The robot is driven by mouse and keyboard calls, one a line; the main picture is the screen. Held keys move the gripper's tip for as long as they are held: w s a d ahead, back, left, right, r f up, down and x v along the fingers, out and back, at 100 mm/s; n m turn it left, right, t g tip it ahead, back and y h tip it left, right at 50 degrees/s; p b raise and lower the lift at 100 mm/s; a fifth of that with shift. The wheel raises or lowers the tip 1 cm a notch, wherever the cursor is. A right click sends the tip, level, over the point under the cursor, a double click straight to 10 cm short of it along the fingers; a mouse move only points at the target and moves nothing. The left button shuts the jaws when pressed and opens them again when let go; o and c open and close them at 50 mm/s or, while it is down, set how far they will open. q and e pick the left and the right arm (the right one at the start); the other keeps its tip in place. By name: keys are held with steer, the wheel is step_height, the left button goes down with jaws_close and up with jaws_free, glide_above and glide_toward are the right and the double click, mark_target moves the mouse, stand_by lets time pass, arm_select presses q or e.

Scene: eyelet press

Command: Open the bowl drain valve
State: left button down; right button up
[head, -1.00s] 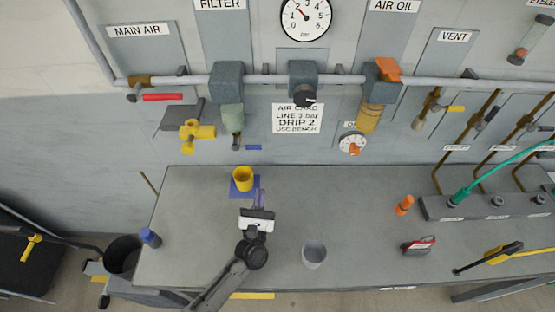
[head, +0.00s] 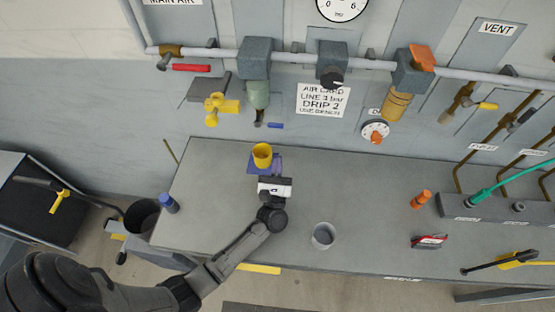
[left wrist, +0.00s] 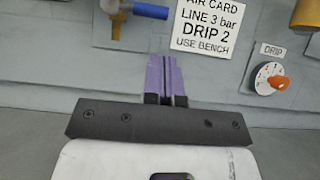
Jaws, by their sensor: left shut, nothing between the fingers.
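The filter (head: 256,60) hangs from the wall pipe with a greenish bowl (head: 259,94). Below the bowl sits a small drain valve with a blue lever (head: 275,126), which points sideways to the right. The lever also shows at the top of the left wrist view (left wrist: 150,11), beside the brass valve body (left wrist: 117,8). My left gripper (head: 278,160) has purple fingers, shut and empty, over the bench, apart from the lever. In the left wrist view the fingers (left wrist: 165,62) point toward the wall, just below the lever. My right gripper is not in view.
A yellow cup (head: 262,153) stands on a blue mat (head: 252,169), close left of my left fingers. A grey cup (head: 323,235) stands on the bench (head: 360,185). A DRIP dial (head: 375,132) is to the right.

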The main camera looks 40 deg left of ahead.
mark_target(270, 125)
arm_select(q)
steer(key=p+x, duration=0.1)
steer(key=x, duration=0.6)
steer(key=shift+p, duration=0.4)
steer(key=shift+w+a+r, duration=0.1)
steer(key=shift+w, duration=0.05)
steer(key=shift+r+n+g+y+b, duration=0.15)
steer(key=shift+n+g+y+b, duration=0.2)
steer(key=shift+n, duration=0.35)
steer(key=shift+r+y, duration=0.1)
steer(key=shift+y, duration=0.15)
